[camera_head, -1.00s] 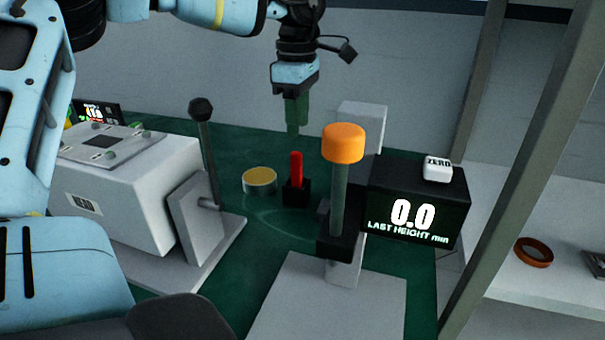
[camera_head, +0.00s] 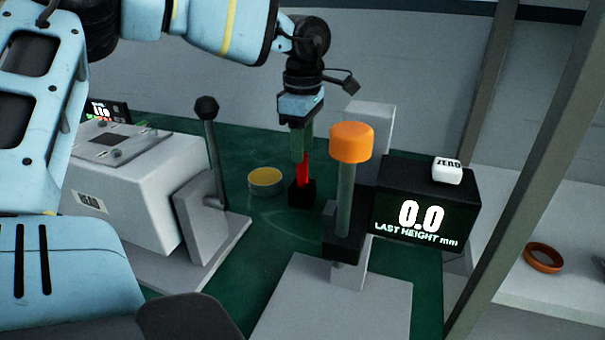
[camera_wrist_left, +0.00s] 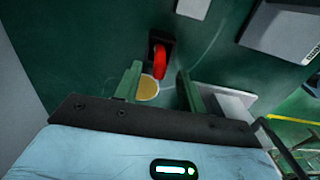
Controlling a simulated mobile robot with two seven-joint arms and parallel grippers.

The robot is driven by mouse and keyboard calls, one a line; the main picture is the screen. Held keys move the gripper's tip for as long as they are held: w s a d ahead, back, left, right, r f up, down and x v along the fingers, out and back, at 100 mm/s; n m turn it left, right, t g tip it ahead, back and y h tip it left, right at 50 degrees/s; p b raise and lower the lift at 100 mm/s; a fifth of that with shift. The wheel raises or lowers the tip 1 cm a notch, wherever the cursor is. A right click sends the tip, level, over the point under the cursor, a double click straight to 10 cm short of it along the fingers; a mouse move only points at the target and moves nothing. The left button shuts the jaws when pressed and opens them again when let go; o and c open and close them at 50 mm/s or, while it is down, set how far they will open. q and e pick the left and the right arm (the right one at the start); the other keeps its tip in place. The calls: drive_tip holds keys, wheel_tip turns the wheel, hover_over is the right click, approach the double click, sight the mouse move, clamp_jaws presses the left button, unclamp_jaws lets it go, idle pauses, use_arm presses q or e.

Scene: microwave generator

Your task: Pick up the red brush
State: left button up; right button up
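The red brush (camera_head: 303,173) stands upright in a small black holder (camera_head: 301,194) on the green mat. My left gripper (camera_head: 301,157) points down at the brush's top, with its green fingers partly in front of or beside it in the head view. In the left wrist view the red brush (camera_wrist_left: 159,60) shows near the gap between the two green fingertips of the left gripper (camera_wrist_left: 160,70). The fingers are apart and not touching the brush there. My right gripper is in neither view.
A round yellow-topped tin (camera_head: 266,181) sits just left of the holder. An orange-capped post (camera_head: 351,143) stands close on the right, beside a black height display (camera_head: 424,206). A grey box with a black lever (camera_head: 209,145) is at left. Green mat (camera_head: 262,245) is clear in front.

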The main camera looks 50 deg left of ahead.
use_arm(q)
drive_tip(key=shift+f, duration=1.3)
drive_tip(key=shift+c, duration=0.4)
clamp_jaws()
wheel_tip(320, 180, up, 10)
drive_tip(key=shift+r, duration=0.1)
